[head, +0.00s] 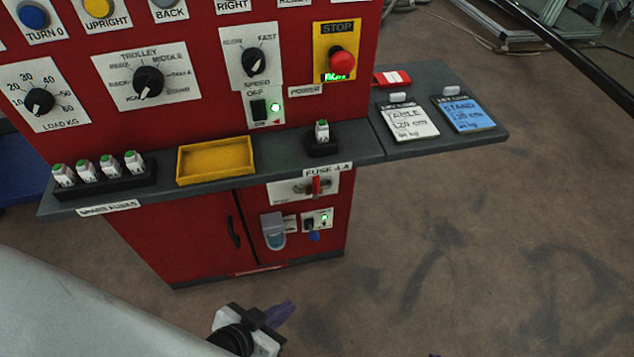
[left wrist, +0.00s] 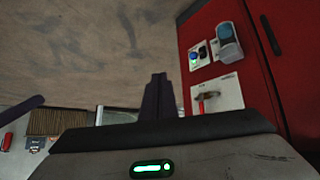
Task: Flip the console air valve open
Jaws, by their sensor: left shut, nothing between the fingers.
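The air valve (head: 316,186) is a small red handle on a white plate, low on the front of the red console, under the shelf. In the head view the handle stands upright and appears to cross a short grey fitting. In the left wrist view the valve (left wrist: 201,104) shows right of the fingers, apart from them. My left gripper (head: 280,314) is at the bottom of the head view, in front of the console and apart from it. Its dark purple fingers are together and empty in the left wrist view (left wrist: 158,88). My right gripper is not in view.
The grey shelf (head: 250,178) juts out above and holds a yellow tray (head: 215,160) and fuses. The floor right of the console is clear.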

